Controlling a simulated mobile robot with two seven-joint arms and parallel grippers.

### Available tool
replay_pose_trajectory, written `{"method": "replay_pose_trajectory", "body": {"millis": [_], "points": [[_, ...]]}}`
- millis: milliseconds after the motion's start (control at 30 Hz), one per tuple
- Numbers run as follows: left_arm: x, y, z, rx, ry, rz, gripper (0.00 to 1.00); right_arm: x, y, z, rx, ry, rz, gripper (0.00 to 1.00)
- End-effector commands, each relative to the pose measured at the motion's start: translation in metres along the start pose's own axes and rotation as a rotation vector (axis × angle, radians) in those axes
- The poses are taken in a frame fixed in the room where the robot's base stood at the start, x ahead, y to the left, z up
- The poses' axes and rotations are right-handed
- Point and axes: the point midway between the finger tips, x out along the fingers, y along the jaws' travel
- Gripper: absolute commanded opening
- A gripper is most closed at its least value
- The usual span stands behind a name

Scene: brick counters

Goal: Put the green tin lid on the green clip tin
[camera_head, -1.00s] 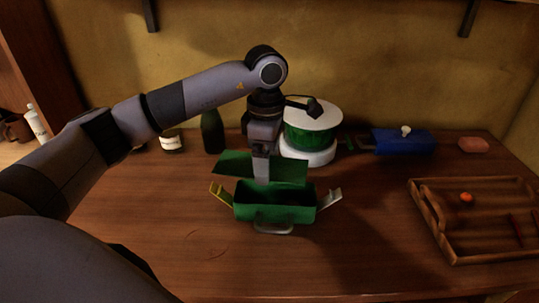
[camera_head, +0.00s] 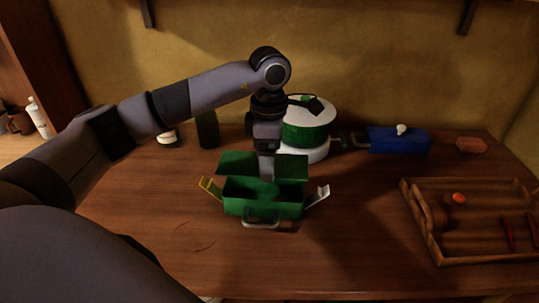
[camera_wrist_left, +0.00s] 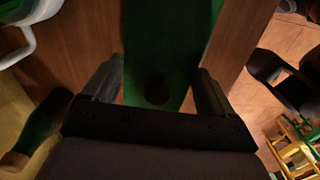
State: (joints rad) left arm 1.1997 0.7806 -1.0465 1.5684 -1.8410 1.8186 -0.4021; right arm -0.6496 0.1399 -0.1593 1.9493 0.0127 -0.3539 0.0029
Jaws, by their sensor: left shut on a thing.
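The green clip tin (camera_head: 262,207) stands upright and open on the counter, its front handle facing me. Its yellow clip (camera_head: 210,190) at the left and pale clip (camera_head: 318,195) at the right stick outward. My left gripper (camera_head: 266,178) is shut on the green tin lid (camera_head: 235,163). The lid is over the tin's rear part, lined up with it sideways; the inside shows in front of it. I cannot tell whether lid and tin touch. In the left wrist view the lid (camera_wrist_left: 165,40) lies between the fingers (camera_wrist_left: 158,92). My right gripper is not in view.
A white and green pot (camera_head: 306,128) stands close behind the tin, with a dark bottle (camera_head: 207,130) to its left. A blue box (camera_head: 398,140) is at the back right. A wooden tray (camera_head: 440,248) is at the right. The counter left of the tin is clear.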

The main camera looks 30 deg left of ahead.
Motion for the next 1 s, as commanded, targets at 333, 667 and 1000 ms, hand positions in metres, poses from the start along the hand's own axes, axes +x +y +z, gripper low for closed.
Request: {"method": "replay_pose_trajectory", "body": {"millis": [333, 667, 1000], "points": [[0.021, 0.000, 0.000, 0.000, 0.001, 0.000, 0.56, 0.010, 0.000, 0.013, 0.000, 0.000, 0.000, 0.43], [0.052, 0.000, 0.000, 0.000, 0.000, 0.000, 0.56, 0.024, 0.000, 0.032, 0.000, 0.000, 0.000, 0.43], [0.058, 0.000, 0.000, 0.000, 0.000, 0.001, 0.56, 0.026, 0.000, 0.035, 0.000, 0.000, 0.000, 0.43]]}}
